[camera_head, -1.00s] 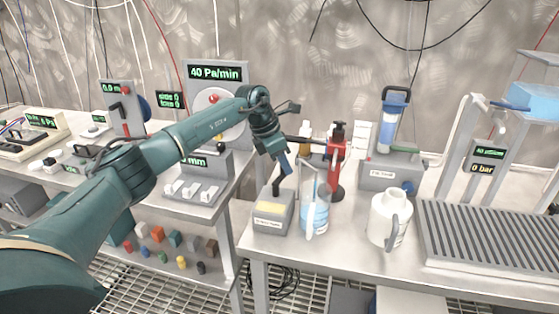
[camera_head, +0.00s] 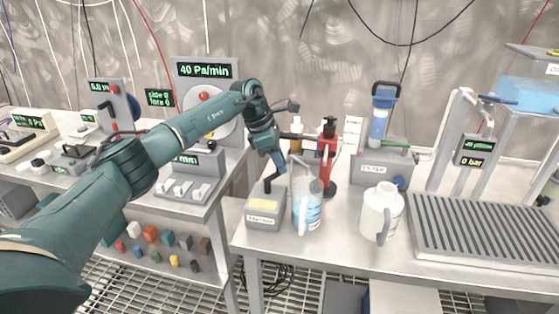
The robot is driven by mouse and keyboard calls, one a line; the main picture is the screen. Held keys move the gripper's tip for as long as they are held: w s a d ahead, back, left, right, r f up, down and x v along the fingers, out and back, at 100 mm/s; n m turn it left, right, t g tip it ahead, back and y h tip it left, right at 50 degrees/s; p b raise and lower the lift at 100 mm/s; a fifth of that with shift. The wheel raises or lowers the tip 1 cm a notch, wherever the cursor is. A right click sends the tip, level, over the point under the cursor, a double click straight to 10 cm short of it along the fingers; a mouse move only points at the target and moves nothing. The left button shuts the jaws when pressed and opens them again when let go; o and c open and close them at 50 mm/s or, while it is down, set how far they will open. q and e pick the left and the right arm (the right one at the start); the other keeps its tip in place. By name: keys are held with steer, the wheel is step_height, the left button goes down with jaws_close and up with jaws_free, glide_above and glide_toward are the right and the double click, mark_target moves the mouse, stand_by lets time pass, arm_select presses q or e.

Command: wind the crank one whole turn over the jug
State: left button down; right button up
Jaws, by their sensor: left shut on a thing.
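The crank (camera_head: 300,138) appears as a thin dark bar reaching left from a red stand (camera_head: 327,158) with a black top. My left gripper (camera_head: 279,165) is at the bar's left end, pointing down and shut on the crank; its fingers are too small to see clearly. The clear jug (camera_head: 307,212), holding blue liquid, stands upright in front of the red stand, below and right of the gripper. A pale upright piece shows at its rim. My right gripper is out of view.
A grey box (camera_head: 264,210) with a black lever stands left of the jug, close under my gripper. A white jug (camera_head: 380,212) stands to the right, before a grey filter unit (camera_head: 384,168). A ribbed tray (camera_head: 485,232) fills the bench's right. The bench's front strip is clear.

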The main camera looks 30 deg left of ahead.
arm_select(q)
steer(key=c, duration=1.3)
jaws_free()
steer(key=v, duration=1.3)
steer(key=shift+r, duration=0.1)
